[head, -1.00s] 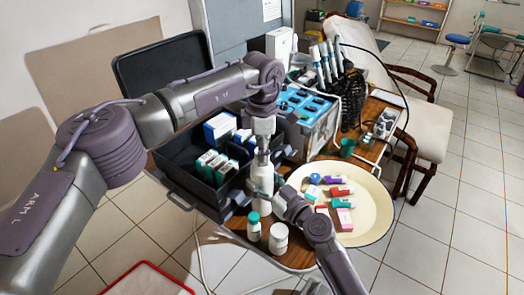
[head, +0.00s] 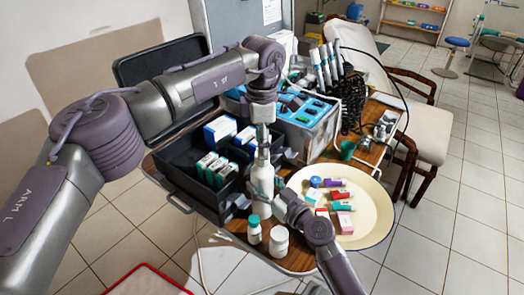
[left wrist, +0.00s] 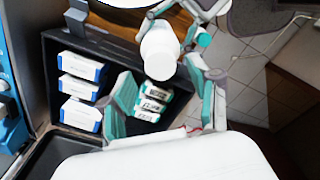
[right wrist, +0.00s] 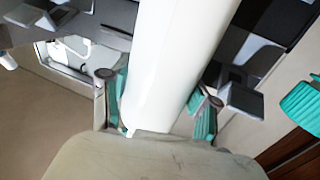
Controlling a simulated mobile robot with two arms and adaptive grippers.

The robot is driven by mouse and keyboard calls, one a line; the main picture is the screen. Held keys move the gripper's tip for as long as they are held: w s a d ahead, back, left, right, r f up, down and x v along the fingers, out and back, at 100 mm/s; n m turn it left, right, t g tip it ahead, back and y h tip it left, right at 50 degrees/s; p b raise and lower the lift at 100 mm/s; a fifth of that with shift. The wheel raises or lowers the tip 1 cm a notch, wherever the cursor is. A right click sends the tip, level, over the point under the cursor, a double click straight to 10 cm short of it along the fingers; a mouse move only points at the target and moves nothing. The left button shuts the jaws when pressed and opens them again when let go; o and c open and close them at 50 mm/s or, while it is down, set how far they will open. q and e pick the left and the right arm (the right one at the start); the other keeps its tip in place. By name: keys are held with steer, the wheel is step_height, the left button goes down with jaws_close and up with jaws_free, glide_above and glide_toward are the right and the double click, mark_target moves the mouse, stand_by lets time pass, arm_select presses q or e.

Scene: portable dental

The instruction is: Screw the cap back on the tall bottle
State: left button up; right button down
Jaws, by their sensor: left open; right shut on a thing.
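The tall white bottle (head: 262,180) stands upright near the front of the wooden table. My right gripper (head: 275,198) is shut around its body from the right. In the right wrist view the white body (right wrist: 170,60) fills the space between the fingers. My left gripper (head: 263,158) is open, pointing down directly over the bottle's top. In the left wrist view a white, round-ended cylinder (left wrist: 160,52), likely the bottle's top, appears beyond and between the open fingers. The fingers look apart from it. I cannot tell whether a cap sits on it; no loose cap is clearly seen.
A small teal-capped bottle (head: 254,229) and a white jar (head: 278,241) stand close in front. A cream plate (head: 372,225) with small boxes and tubes lies right. An open black case (head: 178,170) with boxes is left. A blue-topped unit (head: 310,125) stands behind.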

arm_select(q)
steer(key=shift+r, duration=0.35)
steer(key=shift+c, duration=0.3)
steer(key=n, duration=0.1)
steer(key=r+n, duration=0.1)
steer(key=n, duration=0.2)
steer(key=shift+r, duration=0.3)
steer(key=n, duration=0.2)
steer(key=r+n, duration=0.1)
steer(key=n, duration=0.1)
steer(key=r+n, duration=0.1)
steer(key=shift+n, duration=0.4)
steer(key=shift+f, duration=0.1)
steer(key=shift+f, duration=4)
